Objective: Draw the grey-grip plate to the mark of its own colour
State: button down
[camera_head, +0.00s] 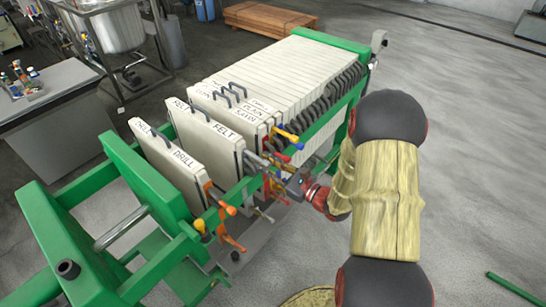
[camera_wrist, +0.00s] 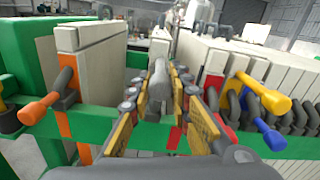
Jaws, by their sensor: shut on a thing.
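The pale plate lettered FELT (camera_head: 203,150) hangs upright in the green press frame, with a gap on either side of it. In the wrist view a grey grip (camera_wrist: 157,88) sticks out toward me over the green side rail (camera_wrist: 270,145). My gripper (camera_wrist: 158,100) is shut on this grip, one finger on each side. It also shows beside the rail in the head view (camera_head: 285,180).
The DRILL plate (camera_head: 172,165) stands left of FELT; its orange grip (camera_wrist: 42,107) juts out over the rail. A packed row of plates (camera_head: 300,75) stands to the right, with yellow (camera_wrist: 265,92) and blue (camera_wrist: 268,134) grips nearby. Open floor (camera_head: 470,150) lies right of the frame.

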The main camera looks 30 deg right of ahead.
jog(key=s+a, duration=0.2)
jog(key=a, duration=0.4)
jog(key=shift+p, duration=0.3)
jog(key=shift+s, duration=0.1)
jog(key=c, duration=1.6)
grip_release()
jog(key=shift+d, duration=0.1)
jog(key=shift+v, duration=5.95)
